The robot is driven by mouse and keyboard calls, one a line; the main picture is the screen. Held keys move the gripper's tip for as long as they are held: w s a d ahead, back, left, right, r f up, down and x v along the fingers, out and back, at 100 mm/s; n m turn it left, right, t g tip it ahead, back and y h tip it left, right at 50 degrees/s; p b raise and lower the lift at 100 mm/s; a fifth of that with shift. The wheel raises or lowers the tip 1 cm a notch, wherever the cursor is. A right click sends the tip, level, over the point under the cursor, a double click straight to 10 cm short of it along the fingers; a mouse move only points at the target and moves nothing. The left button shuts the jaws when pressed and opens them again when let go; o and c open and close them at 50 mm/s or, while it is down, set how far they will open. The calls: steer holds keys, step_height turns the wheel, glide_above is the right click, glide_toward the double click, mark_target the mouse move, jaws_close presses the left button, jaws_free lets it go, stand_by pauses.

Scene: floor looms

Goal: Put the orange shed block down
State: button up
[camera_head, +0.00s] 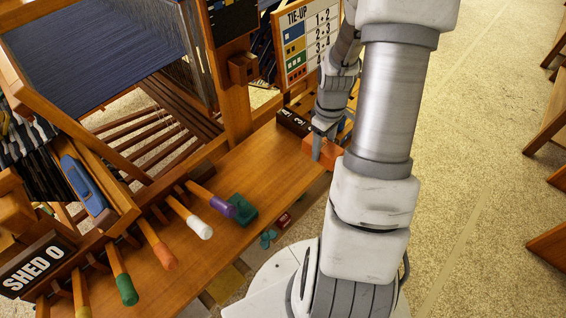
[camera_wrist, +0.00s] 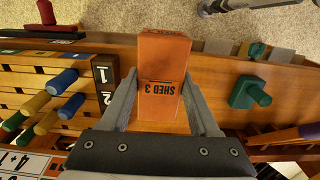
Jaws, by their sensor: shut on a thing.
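The orange shed block (camera_head: 325,153) is between the fingers of my gripper (camera_head: 318,136), at the far end of the wooden bench (camera_head: 262,168) in the head view. In the wrist view the orange shed block (camera_wrist: 163,52) reads "SHED 3" upside down. The two fingers of my gripper (camera_wrist: 161,98) are shut on its sides. The bench (camera_wrist: 213,72) shows below and around the block. I cannot tell whether the block touches the bench. My arm hides part of the area right of the block.
A green knobbed piece (camera_head: 241,207) sits on the bench; it also shows in the wrist view (camera_wrist: 248,92). Colored pegs, one with a white tip (camera_head: 199,228), stick out along the loom side. A tie-up board (camera_head: 305,40) stands behind. Bare bench lies between block and green piece.

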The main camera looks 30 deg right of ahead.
steer(key=shift+f, duration=0.25)
steer(key=w+a+f+b, duration=0.1)
steer(key=w+a+f, duration=0.1)
steer(key=w, duration=0.1)
steer(key=w+a+f, duration=0.2)
steer(key=a, duration=0.1)
steer(key=w+a+f+b, duration=0.1)
steer(key=w+a+f, duration=0.1)
steer(key=w+f, duration=0.1)
steer(key=shift+w+a+b, duration=0.2)
steer(key=shift+w+b, duration=0.1)
steer(key=shift+w, duration=0.05)
steer(key=shift+f+b, duration=0.5)
steer(key=shift+f, duration=1.4)
steer(key=shift+f, duration=0.25)
steer(key=o, duration=1.5)
steer(key=shift+r, duration=0.1)
steer(key=shift+c, duration=0.2)
